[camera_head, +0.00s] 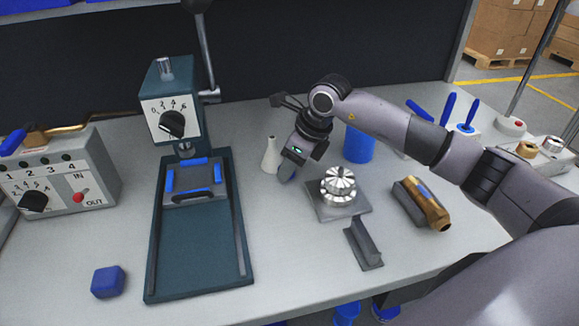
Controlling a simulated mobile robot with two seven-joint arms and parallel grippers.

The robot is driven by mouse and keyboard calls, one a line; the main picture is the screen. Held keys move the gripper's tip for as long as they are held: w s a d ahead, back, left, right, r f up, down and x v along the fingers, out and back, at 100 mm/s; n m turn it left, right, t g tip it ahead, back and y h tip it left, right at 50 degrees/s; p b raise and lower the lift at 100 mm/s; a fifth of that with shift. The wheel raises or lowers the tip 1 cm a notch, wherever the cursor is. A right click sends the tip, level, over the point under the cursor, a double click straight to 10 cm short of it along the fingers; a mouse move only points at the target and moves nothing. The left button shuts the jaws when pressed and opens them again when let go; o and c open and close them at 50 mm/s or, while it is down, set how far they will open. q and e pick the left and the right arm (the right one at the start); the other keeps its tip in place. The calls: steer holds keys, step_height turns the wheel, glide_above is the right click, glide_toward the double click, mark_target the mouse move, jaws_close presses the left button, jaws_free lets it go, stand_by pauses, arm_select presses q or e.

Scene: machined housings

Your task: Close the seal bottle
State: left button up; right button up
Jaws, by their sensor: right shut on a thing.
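The seal bottle (270,156) is white with a narrow tapered neck. It stands upright on the bench right of the dark green press, and no cap shows on its tip. My right gripper (288,171) is just right of the bottle, pointing down. It is shut on a small blue-grey piece, mostly hidden by the gripper; I cannot tell for sure whether this is the bottle's cap. I cannot tell whether the gripper touches the bottle. My left gripper is not in view.
The press (198,276) stands left of the bottle. A round metal housing (339,184) on a grey plate is right of the gripper. A blue cup (359,147) is behind. A brass part (433,209) lies at right.

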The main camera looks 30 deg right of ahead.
step_height(320, 180, up, 20)
steer(key=shift+f, duration=0.15)
stand_by(0.5)
